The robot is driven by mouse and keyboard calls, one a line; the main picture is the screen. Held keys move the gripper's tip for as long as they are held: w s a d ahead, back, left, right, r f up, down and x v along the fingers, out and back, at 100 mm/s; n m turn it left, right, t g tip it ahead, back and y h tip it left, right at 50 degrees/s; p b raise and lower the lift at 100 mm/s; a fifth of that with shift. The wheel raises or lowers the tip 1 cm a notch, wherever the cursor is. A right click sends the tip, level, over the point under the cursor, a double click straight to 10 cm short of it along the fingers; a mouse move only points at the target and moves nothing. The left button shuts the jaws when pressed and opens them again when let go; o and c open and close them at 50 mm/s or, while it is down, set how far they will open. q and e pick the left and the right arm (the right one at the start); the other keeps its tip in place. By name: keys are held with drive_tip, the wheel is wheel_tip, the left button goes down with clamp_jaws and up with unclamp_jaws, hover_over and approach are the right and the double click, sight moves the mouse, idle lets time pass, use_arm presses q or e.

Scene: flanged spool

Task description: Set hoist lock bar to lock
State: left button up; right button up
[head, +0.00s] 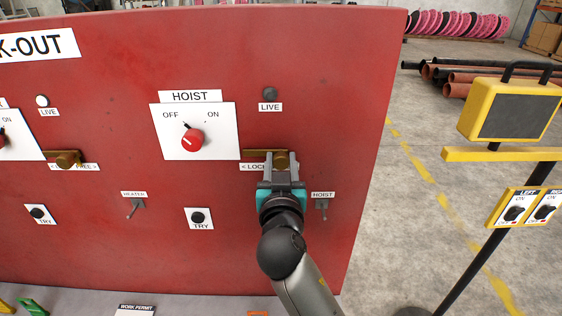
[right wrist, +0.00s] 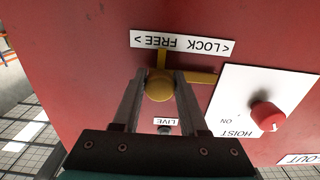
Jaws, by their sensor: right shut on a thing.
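The brass hoist lock bar (head: 257,153) lies level on the red panel, just right of the white HOIST switch plate (head: 165,139). Its left end comes to about the plate's right edge; I cannot tell whether it touches. My right gripper (head: 281,168) is shut on the bar's round knob (right wrist: 160,85), with a finger on each side in the right wrist view. The LOCK/FREE label (right wrist: 182,43) shows whole there, but my gripper hides its FREE end in the head view. The red hoist knob (head: 192,141) is turned towards OFF. My left gripper is not in view.
The red lock-out panel (head: 330,80) fills the left and middle. A HOIST toggle (head: 322,208) sits close right of my gripper, and a TRY button (head: 198,217) lower left. A second brass bar (head: 68,159) is further left. A yellow control stand (head: 512,108) stands at right.

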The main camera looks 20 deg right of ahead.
clamp_jaws()
idle(0.8)
